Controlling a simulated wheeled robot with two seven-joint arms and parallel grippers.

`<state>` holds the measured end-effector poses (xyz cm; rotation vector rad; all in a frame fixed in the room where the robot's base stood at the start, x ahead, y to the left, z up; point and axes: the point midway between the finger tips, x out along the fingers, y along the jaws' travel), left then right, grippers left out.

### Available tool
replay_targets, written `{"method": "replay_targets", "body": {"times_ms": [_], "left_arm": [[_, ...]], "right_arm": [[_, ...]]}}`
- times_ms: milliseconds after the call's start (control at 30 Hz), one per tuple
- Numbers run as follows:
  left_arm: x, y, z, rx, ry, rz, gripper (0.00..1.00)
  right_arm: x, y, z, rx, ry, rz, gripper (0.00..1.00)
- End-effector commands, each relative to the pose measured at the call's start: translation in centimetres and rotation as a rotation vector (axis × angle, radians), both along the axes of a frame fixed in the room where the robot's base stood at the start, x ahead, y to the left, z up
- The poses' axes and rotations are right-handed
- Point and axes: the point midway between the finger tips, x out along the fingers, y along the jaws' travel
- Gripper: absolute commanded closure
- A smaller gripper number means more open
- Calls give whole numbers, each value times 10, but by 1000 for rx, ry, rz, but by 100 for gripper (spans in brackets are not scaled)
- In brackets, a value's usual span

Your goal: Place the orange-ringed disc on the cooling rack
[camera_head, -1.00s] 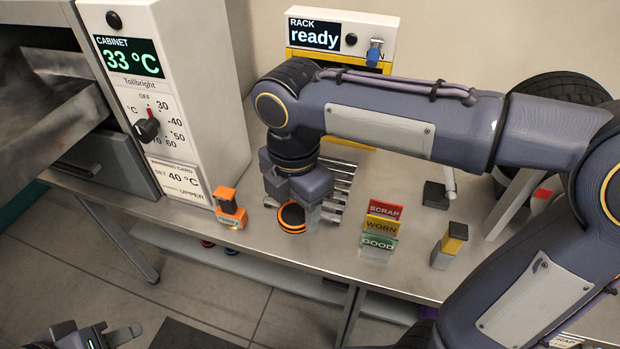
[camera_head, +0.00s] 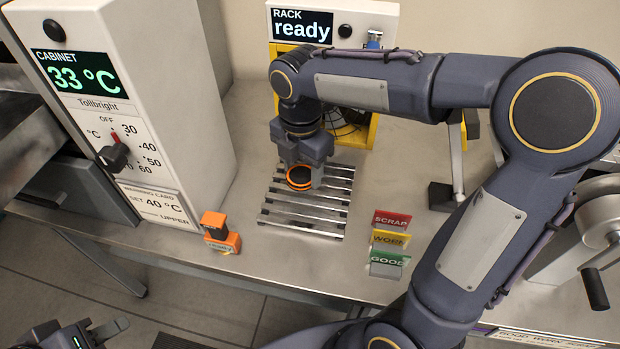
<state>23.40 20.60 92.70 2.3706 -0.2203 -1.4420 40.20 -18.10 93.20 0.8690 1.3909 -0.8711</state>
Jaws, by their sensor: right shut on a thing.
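The orange-ringed disc (camera_head: 299,177) has a dark centre and is between the fingers of my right gripper (camera_head: 301,174). That gripper points down and is shut on the disc. The cooling rack (camera_head: 304,221), a set of parallel metal bars, lies on the bench under the disc. The disc is over the rack's far part; I cannot tell whether it touches the bars. My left gripper (camera_head: 88,336) shows partly at the bottom left corner, away from the bench, with its fingers apart.
A cabinet (camera_head: 185,110) with a dial stands at left. A display box (camera_head: 385,22) reading "ready" stands behind the rack. An orange block (camera_head: 222,234) sits near the front edge. SCRAP, WORN and GOOD signs (camera_head: 388,240) stand right of the rack.

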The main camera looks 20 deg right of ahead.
Motion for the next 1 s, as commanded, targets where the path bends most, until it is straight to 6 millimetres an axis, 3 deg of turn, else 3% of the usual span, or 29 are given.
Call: {"method": "replay_targets", "body": {"times_ms": [100, 367, 600, 1000], "left_arm": [[0, 0, -3, 0, 0, 0, 64], [0, 0, -5, 0, 0, 0, 64], [0, 0, -10, 0, 0, 0, 64], [0, 0, -12, 0, 0, 0, 64]], "right_arm": [[10, -13, -22, 0, 3, -2, 69], [20, -25, -41, 0, 2, 0, 69], [23, -28, -73, -1, 2, 2, 69], [23, -28, -78, 0, 0, 1, 69]]}}
